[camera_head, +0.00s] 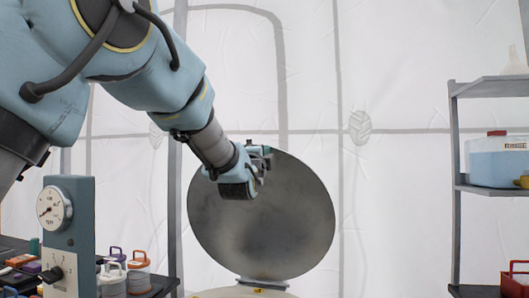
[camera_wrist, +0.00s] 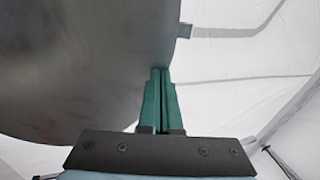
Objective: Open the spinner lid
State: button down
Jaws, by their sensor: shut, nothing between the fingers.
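The spinner lid (camera_head: 262,225) is a large round dark-grey metal disc. It stands raised, nearly upright, on a hinge at its lower edge above the pale spinner body (camera_head: 240,293), of which only the top shows at the bottom of the head view. My gripper (camera_head: 266,152) is at the lid's upper edge, in front of part of it. In the wrist view, my gripper's green fingers (camera_wrist: 160,72) are together with nothing between them. The lid (camera_wrist: 75,65) fills the upper left there, its edge close beside the fingertips; I cannot tell whether they touch.
A grey device with a dial (camera_head: 54,212) stands at the lower left, beside lidded jars (camera_head: 138,274) on a dark bench. A shelf rack (camera_head: 490,189) at the right holds a blue container (camera_head: 497,162) and a red one (camera_head: 514,284). White tent walls stand behind.

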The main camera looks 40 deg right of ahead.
jog(key=shift+g+y, duration=0.5)
jog(key=shift+y, duration=0.3)
jog(key=w+d+r+p, duration=0.1)
jog(key=d+p, duration=0.1)
jog(key=w+d+r+p, duration=0.1)
jog(key=d+p, duration=0.1)
jog(key=w+d+r+p, duration=0.1)
jog(key=w+d+p, duration=0.1)
jog(key=shift+d, duration=0.25)
jog(key=f+p+x, duration=0.1)
jog(key=p+x, duration=0.3)
jog(key=x, duration=0.4)
jog(key=shift+w+d+y, duration=0.2)
jog(key=shift+y, duration=0.1)
